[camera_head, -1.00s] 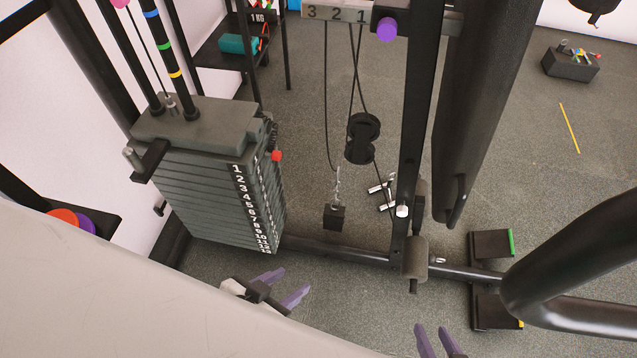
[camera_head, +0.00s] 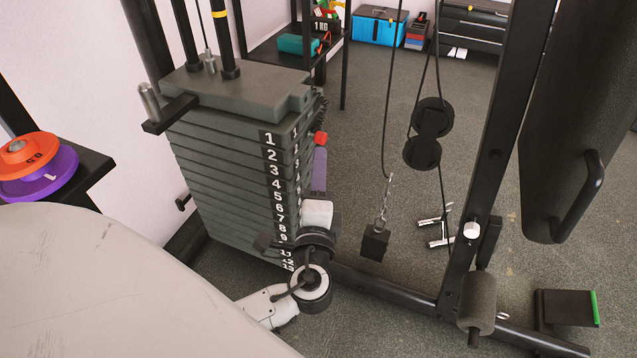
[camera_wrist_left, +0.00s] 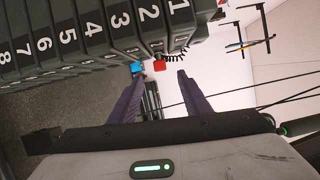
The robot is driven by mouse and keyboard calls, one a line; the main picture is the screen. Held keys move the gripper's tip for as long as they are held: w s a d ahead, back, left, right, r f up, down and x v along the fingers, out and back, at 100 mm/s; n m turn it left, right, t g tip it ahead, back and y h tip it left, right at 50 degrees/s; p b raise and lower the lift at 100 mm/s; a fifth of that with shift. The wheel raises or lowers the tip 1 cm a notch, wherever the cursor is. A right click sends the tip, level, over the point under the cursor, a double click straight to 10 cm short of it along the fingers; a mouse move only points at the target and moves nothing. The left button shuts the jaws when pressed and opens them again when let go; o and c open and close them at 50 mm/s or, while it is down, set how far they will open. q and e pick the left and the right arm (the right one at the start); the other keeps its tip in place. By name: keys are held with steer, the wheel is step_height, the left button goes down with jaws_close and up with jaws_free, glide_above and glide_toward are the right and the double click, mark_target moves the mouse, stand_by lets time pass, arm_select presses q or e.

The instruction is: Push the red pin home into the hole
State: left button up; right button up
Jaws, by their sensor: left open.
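The red pin (camera_head: 320,138) sits on the right side of the weight stack (camera_head: 225,175), close to the plates numbered 1 and 2. Its shaft and the hole are hidden. My left gripper (camera_head: 319,172) is beside the stack, with a purple finger just below the red pin; the other finger is hard to make out there. In the left wrist view the red pin (camera_wrist_left: 159,65) shows between and beyond the tips of the open left gripper (camera_wrist_left: 160,75). The jaws look empty. My right gripper is out of view.
A coiled black cord (camera_wrist_left: 178,53) hangs by the red pin. A black upright post (camera_head: 480,180) and a hanging pulley block (camera_head: 429,133) stand to the right. Orange and purple discs (camera_head: 35,170) lie on a shelf at the left.

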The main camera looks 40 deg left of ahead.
mark_target(320, 143)
arm_select(q)
steer(key=shift+b+x, duration=0.6)
steer(key=shift+x, duration=4.7)
jaws_close()
